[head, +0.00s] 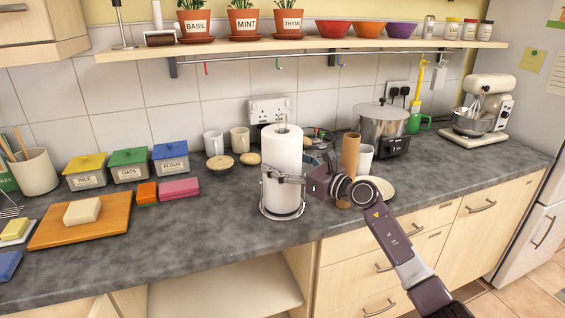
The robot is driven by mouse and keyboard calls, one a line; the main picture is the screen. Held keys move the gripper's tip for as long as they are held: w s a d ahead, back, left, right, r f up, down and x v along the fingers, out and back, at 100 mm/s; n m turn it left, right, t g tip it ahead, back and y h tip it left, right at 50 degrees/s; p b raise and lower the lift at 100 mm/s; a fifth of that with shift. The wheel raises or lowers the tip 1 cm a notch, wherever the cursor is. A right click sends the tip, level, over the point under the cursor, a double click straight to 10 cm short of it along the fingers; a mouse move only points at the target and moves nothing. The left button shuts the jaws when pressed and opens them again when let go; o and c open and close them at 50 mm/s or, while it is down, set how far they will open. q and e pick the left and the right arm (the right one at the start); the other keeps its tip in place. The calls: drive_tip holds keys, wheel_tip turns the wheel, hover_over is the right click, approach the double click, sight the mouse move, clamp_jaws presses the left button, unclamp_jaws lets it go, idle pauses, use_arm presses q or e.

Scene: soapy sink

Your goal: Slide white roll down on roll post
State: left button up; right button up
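The white roll (283,150) stands upright around the roll post (282,121) near the front of the counter. The top of the post shows above the roll. The wire base (283,215) shows at the roll's lower end. I cannot tell whether the roll touches the base. My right gripper (283,176) reaches in from the right at the roll's lower half. One finger lies across the roll's front. The other finger is hidden, so I cannot see whether they grip. My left gripper is not in view.
A brown cylinder (350,154), a white cup (365,158) and a plate (376,188) stand close to the right. A steel pot (383,128) is behind them. A shelf (330,43) with potted plants overhangs the back.

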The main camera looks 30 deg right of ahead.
idle(0.3)
drive_tip(key=o, duration=1.3)
drive_tip(key=shift+s, duration=0.1)
drive_tip(key=v, duration=1.2)
